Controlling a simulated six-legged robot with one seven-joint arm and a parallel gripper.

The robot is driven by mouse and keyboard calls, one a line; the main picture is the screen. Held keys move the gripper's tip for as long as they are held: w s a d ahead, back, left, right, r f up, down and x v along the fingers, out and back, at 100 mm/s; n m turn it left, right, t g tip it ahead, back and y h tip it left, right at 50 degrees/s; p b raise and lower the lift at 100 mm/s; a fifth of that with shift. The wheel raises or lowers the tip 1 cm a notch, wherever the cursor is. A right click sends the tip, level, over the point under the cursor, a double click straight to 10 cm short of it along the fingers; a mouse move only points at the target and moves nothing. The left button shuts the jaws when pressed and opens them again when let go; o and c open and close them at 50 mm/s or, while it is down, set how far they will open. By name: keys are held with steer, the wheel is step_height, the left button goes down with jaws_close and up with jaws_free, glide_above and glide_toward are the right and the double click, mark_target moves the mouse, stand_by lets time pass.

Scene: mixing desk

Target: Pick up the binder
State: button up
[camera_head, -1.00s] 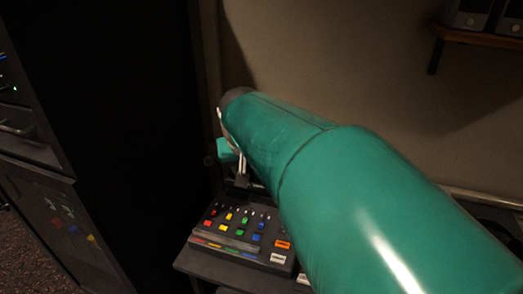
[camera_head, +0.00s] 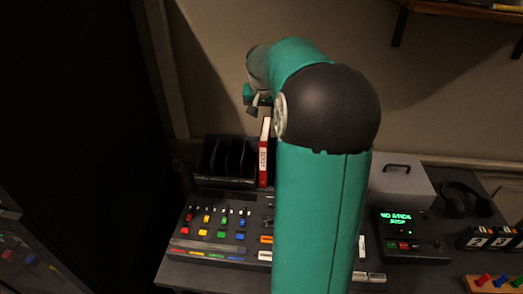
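A red binder (camera_head: 264,155) with a white label on its spine stands upright at the back of the desk, just right of a black file rack. My arm hides what lies to its right. My gripper (camera_head: 252,107) is partly visible above the binder and a little to its left, beyond my arm's bend. It looks apart from the binder. Its fingers are small and partly hidden, so I cannot tell whether they are open or shut.
A mixing console (camera_head: 215,230) with coloured buttons lies in front of the black rack (camera_head: 226,158). A wall shelf (camera_head: 460,12) hangs at upper right.

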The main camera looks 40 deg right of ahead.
mark_target(265, 130)
steer(key=x, duration=0.8)
steer(key=shift+d+f, duration=0.15)
steer(key=shift+f, duration=0.15)
steer(key=x, duration=0.5)
steer(key=shift+w, duration=0.2)
steer(key=shift+d, duration=0.1)
steer(key=shift+f, duration=0.3)
steer(key=shift+w, duration=0.1)
jaws_close()
